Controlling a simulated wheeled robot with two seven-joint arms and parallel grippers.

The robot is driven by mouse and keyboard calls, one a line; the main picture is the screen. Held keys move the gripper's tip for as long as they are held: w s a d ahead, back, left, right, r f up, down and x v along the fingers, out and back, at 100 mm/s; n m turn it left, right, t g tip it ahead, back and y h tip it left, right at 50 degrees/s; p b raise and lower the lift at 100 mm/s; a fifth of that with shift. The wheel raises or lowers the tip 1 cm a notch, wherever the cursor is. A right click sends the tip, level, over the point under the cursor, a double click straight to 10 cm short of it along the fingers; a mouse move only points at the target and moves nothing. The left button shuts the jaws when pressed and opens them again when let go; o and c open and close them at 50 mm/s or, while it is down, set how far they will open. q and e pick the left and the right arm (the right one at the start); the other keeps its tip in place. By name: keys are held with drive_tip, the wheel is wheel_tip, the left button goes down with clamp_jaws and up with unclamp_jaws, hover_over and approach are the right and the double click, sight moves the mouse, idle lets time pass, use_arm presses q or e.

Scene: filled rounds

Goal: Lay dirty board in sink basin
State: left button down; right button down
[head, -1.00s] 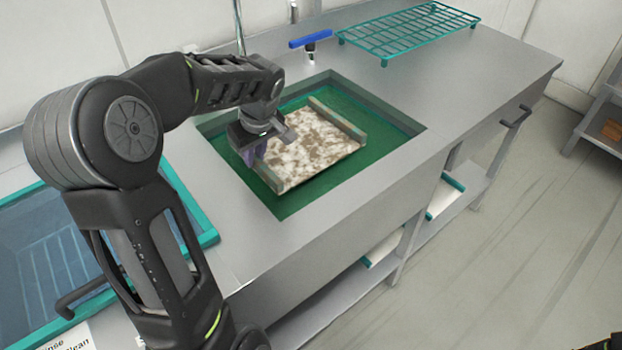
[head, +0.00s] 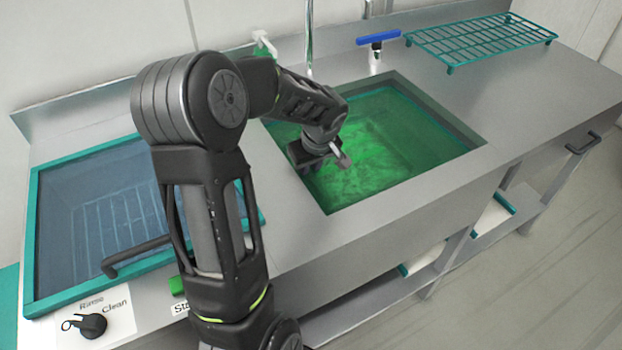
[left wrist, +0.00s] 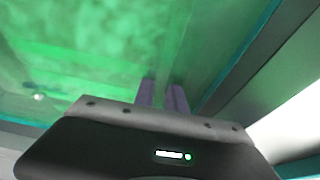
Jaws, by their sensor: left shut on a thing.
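The dirty board (head: 365,170) shows as a mottled patch inside the sink basin (head: 456,163). It looks green all over, as if under green liquid, and its outline is blurred. My left gripper (head: 316,166) is at the basin's near left side, pointing down and shut on the board's left edge. Its fingertips are mostly hidden in the head view. In the left wrist view the two purple fingers (left wrist: 162,92) stand close together against the green, mottled board (left wrist: 95,50). My right gripper is not in view.
A teal-framed glass lid (head: 33,240) with a handle lies left. The counter right of the basin is clear.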

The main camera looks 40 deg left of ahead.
use_arm(q)
drive_tip(key=shift+f, duration=1.8)
drive_tip(key=shift+f, duration=0.2)
drive_tip(key=c, duration=1.4)
unclamp_jaws()
drive_tip(key=shift+r, duration=0.1)
drive_tip(key=shift+o, duration=0.2)
drive_tip(key=shift+r, duration=0.25)
drive_tip(key=v, duration=1.1)
drive_tip(key=shift+s+d+r, duration=0.15)
drive_tip(key=shift+d+r, duration=0.05)
drive_tip(key=shift+r, duration=0.15)
